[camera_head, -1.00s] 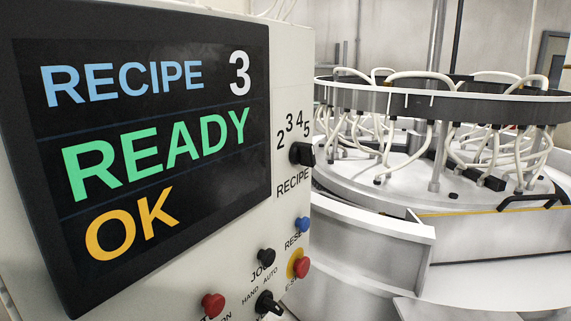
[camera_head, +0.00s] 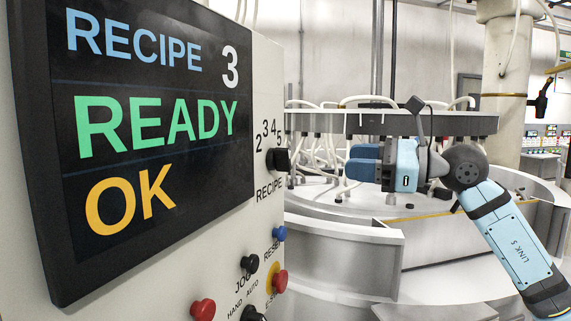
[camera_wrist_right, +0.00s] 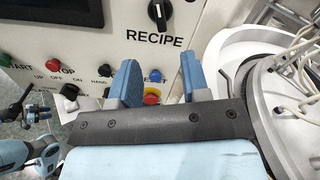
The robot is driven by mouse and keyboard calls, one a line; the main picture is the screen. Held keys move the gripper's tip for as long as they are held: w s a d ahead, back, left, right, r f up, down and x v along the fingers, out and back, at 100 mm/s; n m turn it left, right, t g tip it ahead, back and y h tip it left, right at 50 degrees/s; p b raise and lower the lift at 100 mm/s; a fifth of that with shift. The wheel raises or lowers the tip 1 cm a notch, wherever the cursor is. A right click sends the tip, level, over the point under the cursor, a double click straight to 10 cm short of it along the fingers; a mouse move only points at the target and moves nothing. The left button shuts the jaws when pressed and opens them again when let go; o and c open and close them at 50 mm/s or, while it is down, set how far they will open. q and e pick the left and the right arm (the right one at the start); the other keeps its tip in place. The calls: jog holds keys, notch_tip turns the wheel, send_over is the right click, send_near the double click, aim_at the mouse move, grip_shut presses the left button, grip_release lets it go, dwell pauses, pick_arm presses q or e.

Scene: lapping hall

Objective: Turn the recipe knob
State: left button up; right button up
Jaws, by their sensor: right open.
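In the right wrist view the knob (camera_wrist_right: 159,13) shows a white mark near upright, at the top edge. My right gripper (camera_head: 352,160) is open and empty, its blue fingers pointing left toward the panel, apart from the knob. In the right wrist view its fingers (camera_wrist_right: 157,78) are spread below the knob. The display (camera_head: 150,125) reads RECIPE 3, READY, OK. Parts of my left arm (camera_wrist_right: 35,135) show small at the lower left there; its jaws are unclear.
Below the knob are a blue reset button (camera_head: 279,233), a red emergency stop (camera_head: 280,281), a black jog button (camera_head: 250,263) and a red button (camera_head: 202,309). The round lapping machine (camera_head: 340,245) stands behind and right. A pillar (camera_head: 505,90) is farther right.

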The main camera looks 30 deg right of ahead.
aim_at(289, 157)
jog(key=p+x, duration=0.4)
jog(key=x, duration=0.9)
jog(key=shift+w+a, duration=0.1)
jog(key=shift+a, duration=0.1)
jog(key=shift+c, duration=0.9)
grip_shut()
